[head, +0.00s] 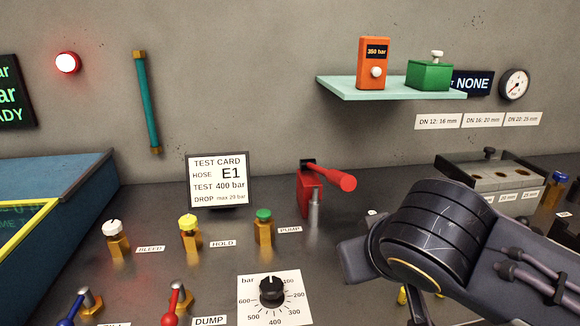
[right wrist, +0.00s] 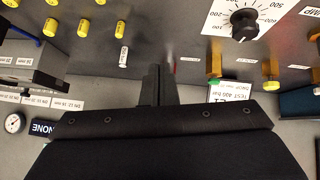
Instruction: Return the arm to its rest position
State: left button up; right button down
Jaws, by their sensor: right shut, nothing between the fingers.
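My right arm (head: 430,235) comes in from the right in the head view, over the right part of the bench. Its fingers are hidden there behind the wrist. In the right wrist view my right gripper (right wrist: 160,72) is shut, with nothing between its fingers. The fingers point over the dark bench and touch no object that I can make out. The red pump lever (head: 335,178) stands left of my arm in the head view. My left gripper is not in view.
A test card (head: 217,180) stands at the back of the bench. Valves with white, yellow (head: 190,230) and green knobs and a pressure dial (head: 271,290) are in front. A grey rack (head: 490,180) is behind my arm. Yellow fittings (right wrist: 50,27) lie near it. A shelf (head: 385,88) hangs above.

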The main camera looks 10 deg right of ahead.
jog(key=s+d+f+m+g+y, duration=0.1)
jog(key=s+d+f+m+y, duration=0.15)
jog(key=s+f, duration=0.5)
jog(key=s+d+f+m+g+y, duration=0.1)
jog(key=s+d+f+y, duration=0.2)
jog(key=f, duration=0.8)
notch_tip(320, 180, up, 15)
jog(key=s+p, duration=0.1)
jog(key=p, duration=1.5)
jog(key=shift+s+a+r+g+h, duration=0.15)
jog(key=shift+g+h, duration=0.15)
jog(key=shift+h, duration=0.15)
